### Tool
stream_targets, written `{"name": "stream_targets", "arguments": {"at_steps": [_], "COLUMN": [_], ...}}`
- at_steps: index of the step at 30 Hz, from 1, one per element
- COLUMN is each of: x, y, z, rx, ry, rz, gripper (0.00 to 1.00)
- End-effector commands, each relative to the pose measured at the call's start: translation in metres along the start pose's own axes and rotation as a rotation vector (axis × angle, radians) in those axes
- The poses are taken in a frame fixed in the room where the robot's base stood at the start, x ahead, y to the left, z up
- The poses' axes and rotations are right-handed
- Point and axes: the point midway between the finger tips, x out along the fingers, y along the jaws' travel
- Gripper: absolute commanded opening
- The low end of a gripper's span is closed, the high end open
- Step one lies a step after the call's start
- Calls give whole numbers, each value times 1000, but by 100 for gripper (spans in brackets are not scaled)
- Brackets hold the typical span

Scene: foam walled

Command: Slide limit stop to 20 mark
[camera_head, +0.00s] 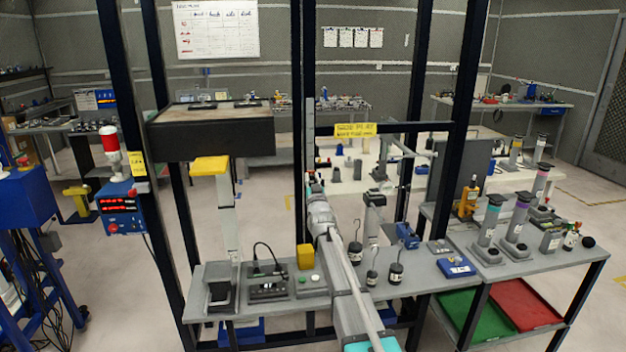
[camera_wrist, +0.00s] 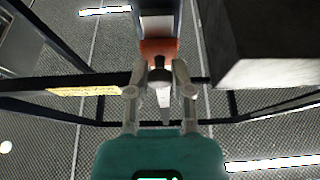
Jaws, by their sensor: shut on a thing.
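The limit stop shows in the wrist view as an orange-red block (camera_wrist: 158,47) with a dark knob, at the end of a dark upright with a pale face. My gripper (camera_wrist: 160,70) has its two fingers closed around the knob, just in front of the block. In the head view my arm reaches forward, and my gripper (camera_head: 314,188) is at the pale upright strip (camera_head: 310,130) on the frame's middle post. The limit stop is small and mostly hidden there. I cannot read the scale marks or the 20 in either view.
A large dark block (camera_head: 212,132) hangs left of the post; it is close on the right in the wrist view (camera_wrist: 268,45). A yellow sign (camera_head: 355,130) is on a crossbar to the right. Hooked weights (camera_head: 396,273) and a yellow-topped box (camera_head: 305,257) stand on the bench below.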

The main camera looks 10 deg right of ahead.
Motion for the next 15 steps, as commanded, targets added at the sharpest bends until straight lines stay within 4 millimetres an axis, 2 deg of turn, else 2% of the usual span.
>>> {"name": "stream_targets", "arguments": {"at_steps": [2,13,14,15], "x": [-1,-2,-2,-2], "y": [0,0,0,0], "z": [7,7,7,7], "rx": [0,0,0,0], "ry": [-3,-5,-5,-5], "rz": [0,0,0,0], "gripper": [0,0,34,41]}}
